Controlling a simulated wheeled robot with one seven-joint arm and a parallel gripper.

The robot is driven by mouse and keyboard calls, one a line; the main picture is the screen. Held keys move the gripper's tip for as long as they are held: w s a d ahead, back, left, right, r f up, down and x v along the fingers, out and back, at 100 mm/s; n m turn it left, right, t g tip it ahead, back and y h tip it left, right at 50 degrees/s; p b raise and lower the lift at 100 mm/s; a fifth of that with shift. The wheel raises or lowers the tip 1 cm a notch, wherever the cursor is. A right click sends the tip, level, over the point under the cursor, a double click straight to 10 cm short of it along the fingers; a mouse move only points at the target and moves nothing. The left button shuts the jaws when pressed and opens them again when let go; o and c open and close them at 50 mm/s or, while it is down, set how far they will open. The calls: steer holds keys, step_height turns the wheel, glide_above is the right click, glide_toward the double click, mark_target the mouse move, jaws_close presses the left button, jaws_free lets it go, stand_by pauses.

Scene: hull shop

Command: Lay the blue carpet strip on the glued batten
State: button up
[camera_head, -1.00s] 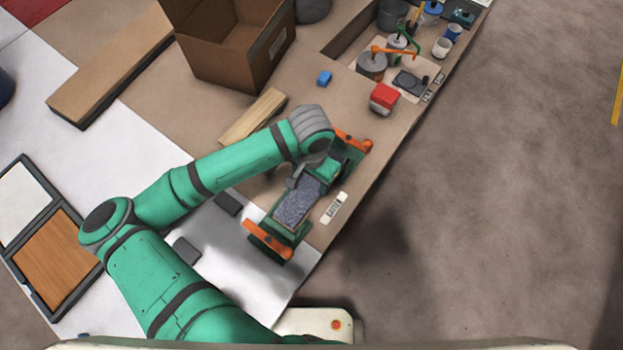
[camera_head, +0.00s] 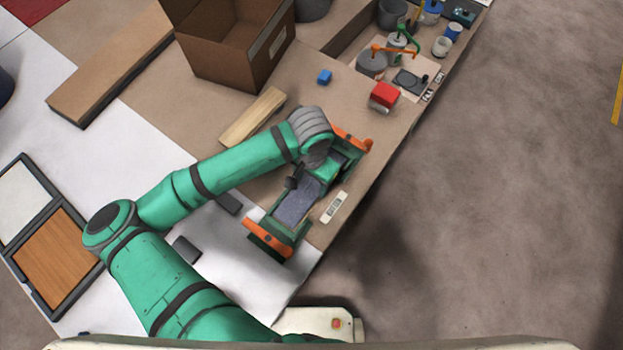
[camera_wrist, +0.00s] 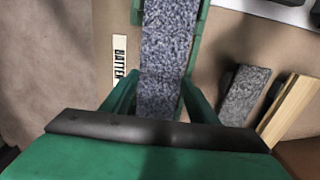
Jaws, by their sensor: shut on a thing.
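The blue-grey speckled carpet strip (camera_head: 297,203) lies lengthwise along the green holder with orange ends (camera_head: 268,236), beside a label reading BATTEN. It also runs up the middle of the wrist view (camera_wrist: 167,45), between the holder's green sides. My gripper (camera_wrist: 160,98) is shut on the strip at its near part, with a green finger on either side. In the head view my wrist hides the fingertips and the strip's far end. The batten under the strip and any glue are hidden; I cannot tell whether the strip touches it throughout.
A pale wooden bar (camera_head: 252,117) lies beyond my arm; the wrist view shows a grey carpet-like piece (camera_wrist: 243,95) beside it. The table edge is close on the right.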

steer(key=shift+f, duration=0.1)
stand_by(0.3)
steer(key=o, duration=1.1)
steer(key=shift+o, duration=0.2)
steer(key=shift+r, duration=3.55)
